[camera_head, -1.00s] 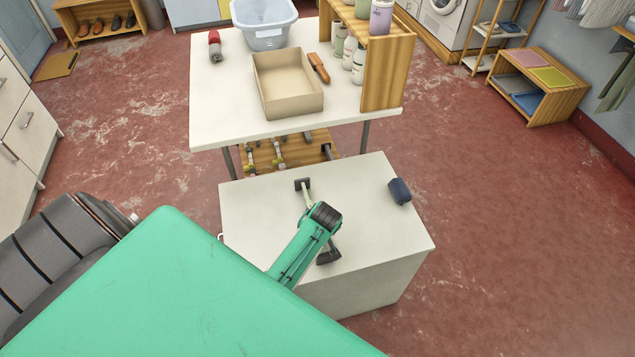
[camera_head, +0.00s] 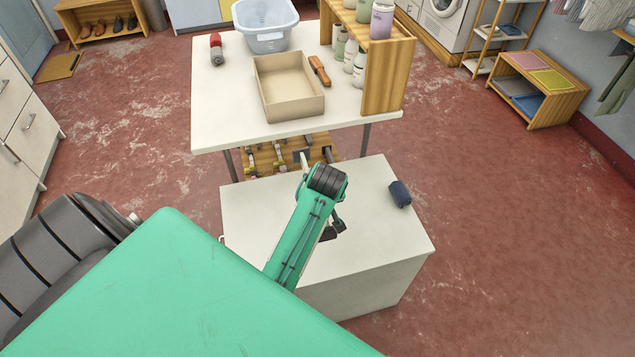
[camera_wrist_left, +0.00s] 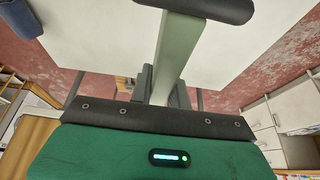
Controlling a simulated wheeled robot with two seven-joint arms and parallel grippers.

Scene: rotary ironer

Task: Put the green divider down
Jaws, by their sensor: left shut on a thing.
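The green divider (camera_wrist_left: 180,52) is a pale green bar with dark end caps. In the left wrist view it runs up from my left gripper (camera_wrist_left: 161,90) to a dark cap at the top. My left gripper is shut on the bar. In the head view the divider (camera_head: 304,162) is mostly hidden behind my wrist; a pale end shows beyond it and a dark cap on the near side. It is over the white cabinet top (camera_head: 255,225); I cannot tell how high. My right gripper is not in view.
A dark blue object (camera_head: 400,194) lies on the cabinet top at the right. Behind stands a white table (camera_head: 215,110) with a beige tray (camera_head: 290,110), a blue basin (camera_head: 265,38) and a wooden bottle rack (camera_head: 385,75). The cabinet top's left and front are clear.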

